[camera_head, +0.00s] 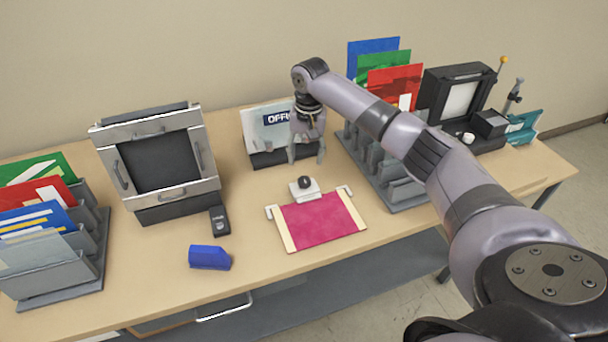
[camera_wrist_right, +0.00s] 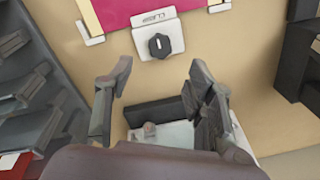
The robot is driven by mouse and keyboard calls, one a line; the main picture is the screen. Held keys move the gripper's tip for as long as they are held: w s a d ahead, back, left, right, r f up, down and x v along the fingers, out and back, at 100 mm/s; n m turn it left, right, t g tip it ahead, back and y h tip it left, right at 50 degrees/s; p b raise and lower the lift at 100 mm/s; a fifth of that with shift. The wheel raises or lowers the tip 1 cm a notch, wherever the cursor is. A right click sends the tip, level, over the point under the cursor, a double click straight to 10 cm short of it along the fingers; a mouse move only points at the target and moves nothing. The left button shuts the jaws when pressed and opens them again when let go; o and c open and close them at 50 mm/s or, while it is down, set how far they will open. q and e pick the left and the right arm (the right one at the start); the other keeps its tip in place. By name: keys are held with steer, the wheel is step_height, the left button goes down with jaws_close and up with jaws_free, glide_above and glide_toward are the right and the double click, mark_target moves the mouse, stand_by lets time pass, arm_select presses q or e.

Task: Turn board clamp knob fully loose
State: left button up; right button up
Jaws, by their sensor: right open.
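The board clamp knob (camera_head: 304,182) is a small black knob on a white clamp block (camera_head: 305,195) at the back edge of a board. The board carries a pink-red sheet (camera_head: 318,220). In the right wrist view the knob (camera_wrist_right: 159,45) shows from above with a pale line on its top. My right gripper (camera_head: 306,158) points down behind the knob, in front of the office sign. It is open and empty, and its fingers (camera_wrist_right: 158,88) are apart from the knob. My left gripper is not in view.
A sign in a dark holder (camera_head: 283,156) stands close behind my right gripper. Grey file racks (camera_head: 385,180) stand to the right, with another rack (camera_head: 65,275) at far left. A framed black panel (camera_head: 158,160), a blue object (camera_head: 209,257) and a small black device (camera_head: 219,220) are left of the board.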

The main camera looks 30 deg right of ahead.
mark_target(304, 180)
step_height(304, 180, down, 9)
steer(key=shift+w+a+r+p, duration=0.1)
steer(key=shift+a+p, duration=0.05)
steer(key=shift+p, duration=0.35)
steer(key=shift+c, duration=0.5)
steer(key=c, duration=1.1)
